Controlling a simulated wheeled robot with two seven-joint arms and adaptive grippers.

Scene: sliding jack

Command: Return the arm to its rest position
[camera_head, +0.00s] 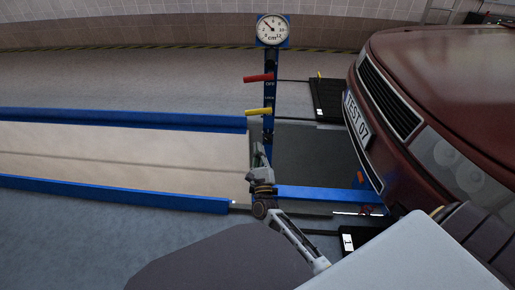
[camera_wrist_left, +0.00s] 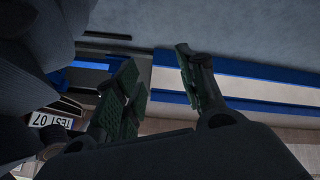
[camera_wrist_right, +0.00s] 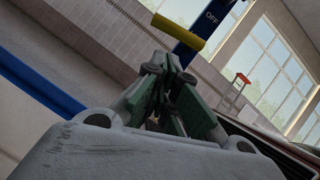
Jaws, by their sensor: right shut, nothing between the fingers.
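My right gripper (camera_head: 258,156) is below the yellow lever in the head view, in front of the blue lift post (camera_head: 268,127). In the right wrist view its green-padded fingers (camera_wrist_right: 168,98) are together with nothing between them. The yellow lever (camera_head: 258,111) sticks out to the left from the post; it also shows in the right wrist view (camera_wrist_right: 178,31), beyond the fingertips and apart from them. The red lever (camera_head: 258,77) is higher on the post. My left gripper (camera_wrist_left: 160,70) has its fingers spread and empty in the left wrist view; the head view does not show it.
A dark red car (camera_head: 430,90) with a TEST 07 plate stands at the right, close to my right arm. A round gauge (camera_head: 272,29) tops the post. Blue rails (camera_head: 120,119) run left along the pit. The floor at the back left is clear.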

